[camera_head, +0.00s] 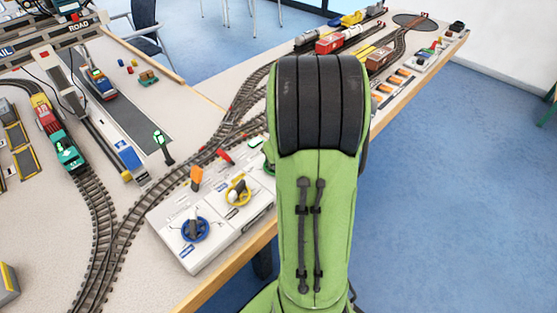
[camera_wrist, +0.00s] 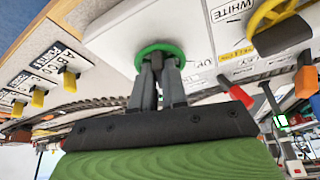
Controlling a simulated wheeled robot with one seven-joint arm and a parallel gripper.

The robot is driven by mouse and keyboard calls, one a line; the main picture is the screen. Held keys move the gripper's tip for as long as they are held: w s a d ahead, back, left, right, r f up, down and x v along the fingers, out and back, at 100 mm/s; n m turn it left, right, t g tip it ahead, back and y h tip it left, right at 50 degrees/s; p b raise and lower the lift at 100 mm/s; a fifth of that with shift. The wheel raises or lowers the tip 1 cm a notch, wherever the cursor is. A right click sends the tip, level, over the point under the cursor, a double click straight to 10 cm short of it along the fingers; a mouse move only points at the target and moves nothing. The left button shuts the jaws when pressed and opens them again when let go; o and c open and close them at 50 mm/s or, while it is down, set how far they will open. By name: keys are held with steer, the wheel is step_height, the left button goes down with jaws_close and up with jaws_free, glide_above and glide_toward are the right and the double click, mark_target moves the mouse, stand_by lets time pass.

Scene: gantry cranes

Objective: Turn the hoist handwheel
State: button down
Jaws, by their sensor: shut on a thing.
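A white control box (camera_head: 218,222) at the table edge carries a blue handwheel (camera_head: 194,229) and a yellow handwheel (camera_head: 238,191). A green handwheel (camera_wrist: 160,48) is in the upper middle of the wrist view; in the head view only a sliver of green shows beside my arm. My gripper (camera_wrist: 157,66) is shut on the green handwheel, its fingertips at the wheel's middle, inside the ring. In the head view my arm hides the gripper. I cannot read which wheel is labelled hoist. The yellow handwheel also shows at the top right of the wrist view (camera_wrist: 272,14).
An orange lever (camera_head: 196,178) and a red lever (camera_head: 224,156) stand behind the handwheels. Model rail tracks (camera_head: 150,208) run past the box. A green signal (camera_head: 160,140) stands to the left. Open blue floor (camera_head: 450,200) lies to the right.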

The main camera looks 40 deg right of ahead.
stand_by(0.4)
steer(key=c, duration=1.2)
jaws_free()
steer(key=shift+o, duration=0.2)
steer(key=p+v, duration=0.5)
steer(key=v, duration=1)
steer(key=shift+r+p, duration=0.35)
steer(key=shift+s+a, duration=0.1)
